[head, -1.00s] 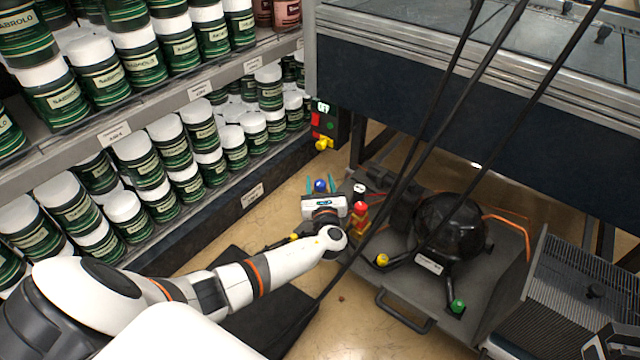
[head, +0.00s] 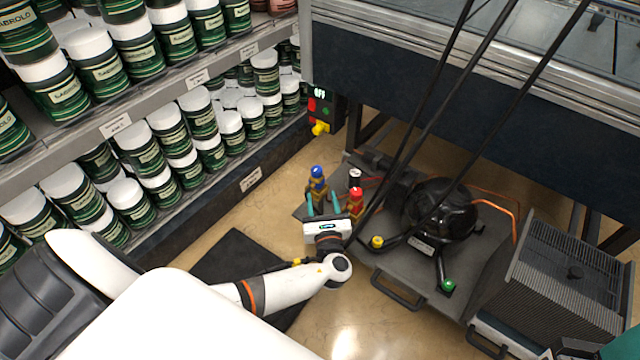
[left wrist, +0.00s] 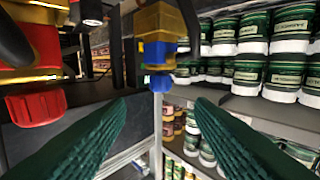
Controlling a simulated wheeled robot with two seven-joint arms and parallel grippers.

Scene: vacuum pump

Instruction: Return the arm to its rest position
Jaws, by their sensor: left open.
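My left arm comes in from the left in the head view, reaching low over the floor. Its left gripper (head: 324,205) is open, with its two teal fingers apart and nothing between them. Just beyond the fingertips stands a brass valve with a blue cap (head: 317,173). A red-capped valve (head: 356,196) is close on the gripper's right. In the left wrist view the green ribbed fingers (left wrist: 160,115) are spread. The blue and brass valve (left wrist: 158,50) is beyond the gap, and the red cap (left wrist: 37,104) is at the left.
The black vacuum pump (head: 437,212) stands on a grey plate with a yellow cap (head: 377,242) and a green cap (head: 449,286). Dark hoses cross above it. Shelves of green jars (head: 167,129) line the left. A finned unit (head: 565,285) stands at the right.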

